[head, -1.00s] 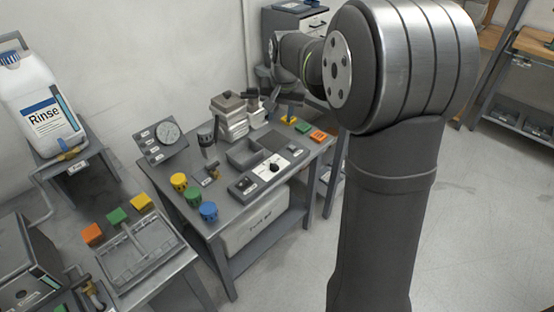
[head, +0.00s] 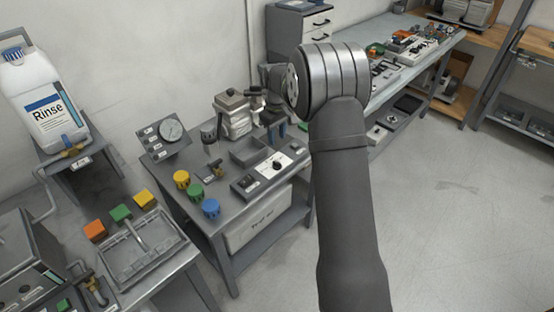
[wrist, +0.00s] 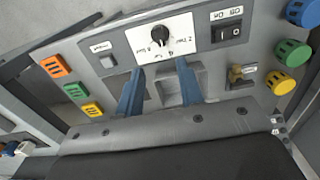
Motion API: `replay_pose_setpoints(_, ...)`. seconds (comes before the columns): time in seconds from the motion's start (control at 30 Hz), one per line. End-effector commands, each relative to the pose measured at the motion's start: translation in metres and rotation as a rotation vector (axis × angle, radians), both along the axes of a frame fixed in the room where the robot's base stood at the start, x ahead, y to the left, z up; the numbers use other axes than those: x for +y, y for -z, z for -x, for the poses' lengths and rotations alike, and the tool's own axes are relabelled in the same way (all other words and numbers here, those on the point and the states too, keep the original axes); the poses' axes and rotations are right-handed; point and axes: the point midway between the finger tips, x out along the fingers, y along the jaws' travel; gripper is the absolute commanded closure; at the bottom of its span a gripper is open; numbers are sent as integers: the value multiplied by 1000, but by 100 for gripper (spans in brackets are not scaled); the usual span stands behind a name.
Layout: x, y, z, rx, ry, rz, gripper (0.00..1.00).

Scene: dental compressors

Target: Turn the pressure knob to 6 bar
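The pressure knob, a small black dial (head: 277,166), sits on a white label plate on the grey bench top. In the wrist view the black knob (wrist: 160,35) stands on its white plate (wrist: 203,30), with bar markings upside down around it. A light mark shows on the knob, but I cannot tell its setting. My gripper (wrist: 160,68) is open and empty, its two blue fingers apart, with the knob beyond the tips in the picture. In the head view my gripper (head: 276,130) hangs above the bench behind the knob. A round pressure gauge (head: 171,130) stands at the back left; its reading is too small.
An on/off switch (wrist: 231,31) is beside the knob plate. Yellow (head: 181,179), green (head: 195,193) and blue (head: 210,207) round caps stand on the left. Orange (wrist: 55,66) and green blocks lie at the bench side.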

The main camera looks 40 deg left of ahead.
Motion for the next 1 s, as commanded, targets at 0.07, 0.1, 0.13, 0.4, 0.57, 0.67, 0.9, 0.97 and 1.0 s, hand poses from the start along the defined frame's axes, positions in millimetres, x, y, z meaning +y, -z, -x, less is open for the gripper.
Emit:
replay_pose_setpoints(0.07,-1,20,0,2,1,3,65)
replay_pose_setpoints(0.1,-1,29,1,3,1,4,65)
replay_pose_setpoints(0.13,-1,35,0,2,1,3,65)
replay_pose_setpoints(0.4,-1,88,0,1,1,1,65)
replay_pose_setpoints(0.57,0,107,0,0,1,-1,65)
replay_pose_setpoints(0.67,0,112,0,0,1,0,65)
replay_pose_setpoints(0.9,0,115,0,0,1,-1,65)
replay_pose_setpoints(0.97,0,114,0,0,1,-1,65)
replay_pose_setpoints(1.0,0,114,0,0,1,-1,71)
